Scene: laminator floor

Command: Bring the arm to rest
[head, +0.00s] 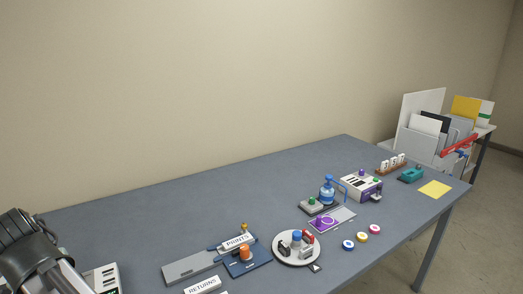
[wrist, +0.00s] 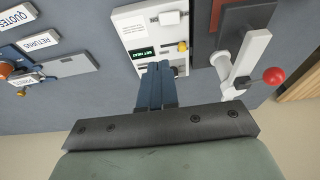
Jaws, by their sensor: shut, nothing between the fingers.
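My gripper (wrist: 155,68) shows in the wrist view with its two blue-grey fingers together and nothing between them. The fingertips are in front of a white machine (wrist: 138,30) with a small green-lit display and a yellow knob. I cannot tell whether they touch it. In the head view only a dark, rounded part of my arm shows at the lower left; the gripper itself is out of that picture. The white machine (head: 102,275) is partly cut off at the bottom there.
A lever with a red ball (wrist: 274,76) stands right of the fingers. Signs reading RETURNS (head: 202,285) and PRINTS (head: 237,242) are on the blue-grey table (head: 130,220). A round white tray (head: 283,256) holds several small items. The table's back left is clear.

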